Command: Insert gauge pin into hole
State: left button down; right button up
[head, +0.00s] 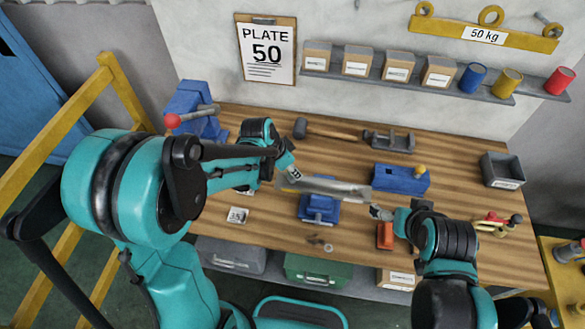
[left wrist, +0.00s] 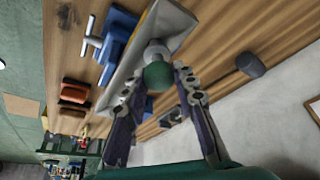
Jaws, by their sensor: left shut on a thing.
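The gauge pin (left wrist: 158,76) appears to be the piece with a green ball end and pale collar. It sits between the fingertips of my left gripper (left wrist: 160,72), which is shut on it. In the head view my left gripper (head: 291,175) is at the left end of a long grey metal plate (head: 335,187), above a blue vise (head: 319,209). The pin is too small to make out there. The hole is not visible, and I cannot tell whether the pin touches the plate. My right gripper (head: 381,213) is by the plate's right end; its fingers are too small to read.
A hammer (head: 335,132), a grey metal fixture (head: 390,141) and a blue block (head: 400,179) lie behind on the wooden bench (head: 460,160). An orange block (head: 384,236) is near the right gripper. A blue vise with a red knob (head: 195,105) stands at back left.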

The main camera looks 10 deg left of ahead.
pick_arm(q)
jog(key=shift+f+b, duration=0.85)
jog(key=shift+f, duration=0.15)
jog(key=c, duration=1.1)
grip_release()
jog(key=shift+c, duration=0.2)
jog(key=shift+r, duration=0.1)
jog(key=v, duration=1.2)
jog(key=shift+s, duration=0.1)
